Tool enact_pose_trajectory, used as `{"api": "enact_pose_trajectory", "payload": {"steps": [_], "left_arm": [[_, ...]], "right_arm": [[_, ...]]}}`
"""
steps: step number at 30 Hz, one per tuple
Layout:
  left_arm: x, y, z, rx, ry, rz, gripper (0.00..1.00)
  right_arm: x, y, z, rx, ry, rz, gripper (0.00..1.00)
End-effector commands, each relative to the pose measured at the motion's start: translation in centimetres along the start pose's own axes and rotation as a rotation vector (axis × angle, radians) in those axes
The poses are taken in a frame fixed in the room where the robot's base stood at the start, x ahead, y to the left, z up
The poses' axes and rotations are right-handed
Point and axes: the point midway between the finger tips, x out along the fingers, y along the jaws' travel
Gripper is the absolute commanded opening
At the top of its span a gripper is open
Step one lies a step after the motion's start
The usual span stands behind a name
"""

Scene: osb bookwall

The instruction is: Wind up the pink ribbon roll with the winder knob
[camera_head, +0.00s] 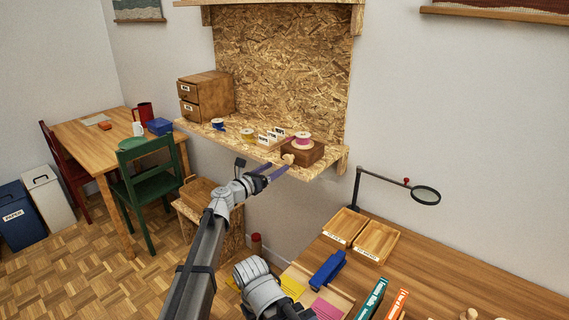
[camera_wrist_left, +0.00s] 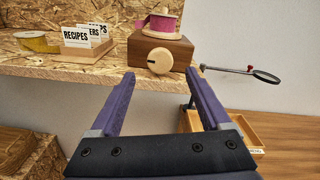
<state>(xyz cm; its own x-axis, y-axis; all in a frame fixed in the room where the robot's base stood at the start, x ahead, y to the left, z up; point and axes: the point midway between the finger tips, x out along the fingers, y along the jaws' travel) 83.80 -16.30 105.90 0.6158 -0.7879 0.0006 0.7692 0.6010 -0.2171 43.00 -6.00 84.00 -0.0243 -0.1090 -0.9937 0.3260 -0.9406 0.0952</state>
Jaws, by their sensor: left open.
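The pink ribbon roll (camera_head: 302,139) sits on top of a brown wooden winder box (camera_head: 306,155) near the right end of the OSB shelf. In the left wrist view the pink roll (camera_wrist_left: 163,24) stands on the box (camera_wrist_left: 179,53), and the round pale winder knob (camera_wrist_left: 160,60) is on the box's front face. In the head view the knob (camera_head: 288,158) shows just beyond my fingertips. My left gripper (camera_wrist_left: 165,80) is open and empty. Its two purple fingers point at the knob, one to either side, with a gap that looks clear of it. My right gripper is out of view.
A card holder (camera_wrist_left: 88,50) labelled RECIPES and a yellow ribbon roll (camera_wrist_left: 38,41) stand left of the winder. A magnifier lamp (camera_head: 425,195) rises from the desk at right. Wooden trays (camera_head: 377,241) lie on that desk. Space in front of the shelf edge is free.

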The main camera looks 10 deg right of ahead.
Motion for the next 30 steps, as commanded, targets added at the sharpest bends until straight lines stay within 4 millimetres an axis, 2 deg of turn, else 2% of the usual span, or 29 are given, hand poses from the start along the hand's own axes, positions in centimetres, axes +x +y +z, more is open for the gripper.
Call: {"api": "enact_pose_trajectory", "payload": {"steps": [3, 9, 13, 20, 30], "left_arm": [[2.1, 0.1, 0.0, 0.001, 0.001, -0.002, 0.81], [5.0, 0.1, 0.0, 0.001, 0.001, -0.002, 0.81], [5.7, 0.0, 0.0, 0.002, 0.001, -0.001, 0.81], [5.7, 0.0, 0.0, 0.002, 0.001, 0.000, 0.80], [5.7, 0.0, 0.0, 0.002, 0.001, -0.001, 0.41]], "right_arm": [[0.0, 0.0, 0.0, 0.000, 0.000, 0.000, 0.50], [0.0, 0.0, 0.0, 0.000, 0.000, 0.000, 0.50], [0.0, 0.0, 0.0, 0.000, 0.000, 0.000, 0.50], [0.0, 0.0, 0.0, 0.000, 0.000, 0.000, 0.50], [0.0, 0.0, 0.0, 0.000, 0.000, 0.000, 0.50]]}}
